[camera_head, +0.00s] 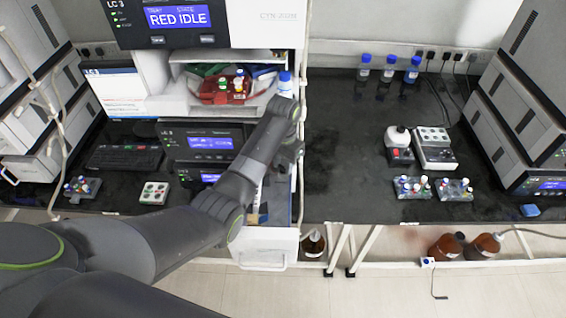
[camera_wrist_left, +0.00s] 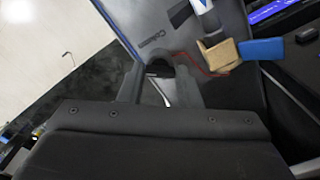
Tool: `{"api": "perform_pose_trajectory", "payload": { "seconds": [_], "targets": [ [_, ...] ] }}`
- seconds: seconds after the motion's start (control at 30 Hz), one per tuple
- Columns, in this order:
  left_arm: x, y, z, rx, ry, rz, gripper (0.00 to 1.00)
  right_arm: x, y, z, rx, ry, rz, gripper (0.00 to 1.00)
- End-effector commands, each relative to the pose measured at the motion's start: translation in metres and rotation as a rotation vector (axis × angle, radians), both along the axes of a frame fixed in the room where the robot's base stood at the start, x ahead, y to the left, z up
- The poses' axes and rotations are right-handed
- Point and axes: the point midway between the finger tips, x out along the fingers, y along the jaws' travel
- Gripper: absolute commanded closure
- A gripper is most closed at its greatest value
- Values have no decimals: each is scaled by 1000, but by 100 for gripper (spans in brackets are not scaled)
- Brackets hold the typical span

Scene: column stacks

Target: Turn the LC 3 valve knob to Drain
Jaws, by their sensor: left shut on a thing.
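The LC 3 stack (camera_head: 205,142) stands left of centre in the head view, with lit blue displays and an open lower drawer (camera_head: 265,242). My left arm reaches across it and hides the valve knob and most of my left gripper there. In the left wrist view, my left gripper (camera_wrist_left: 160,72) is shut on a small dark knob (camera_wrist_left: 161,66) on a dark panel. Arm and fingers hide much of the knob, and I cannot read its pointer or the Drain mark. My right gripper is out of view.
A tan block (camera_wrist_left: 216,56) and a blue block (camera_wrist_left: 262,50) are close to the gripper. A red tray (camera_head: 215,92) of vials is on the shelf above. The right bench holds blue-capped bottles (camera_head: 388,68), a white-topped device (camera_head: 434,150) and vial racks (camera_head: 412,187).

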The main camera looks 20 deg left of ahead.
Motion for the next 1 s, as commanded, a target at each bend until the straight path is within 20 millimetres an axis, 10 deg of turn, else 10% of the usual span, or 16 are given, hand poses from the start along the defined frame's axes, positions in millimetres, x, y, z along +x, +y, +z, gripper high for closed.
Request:
{"api": "perform_pose_trajectory", "payload": {
  "seconds": [1.0],
  "targets": [
    [0,-1,0,-2,-1,945,92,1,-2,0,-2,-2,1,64]
  ]
}}
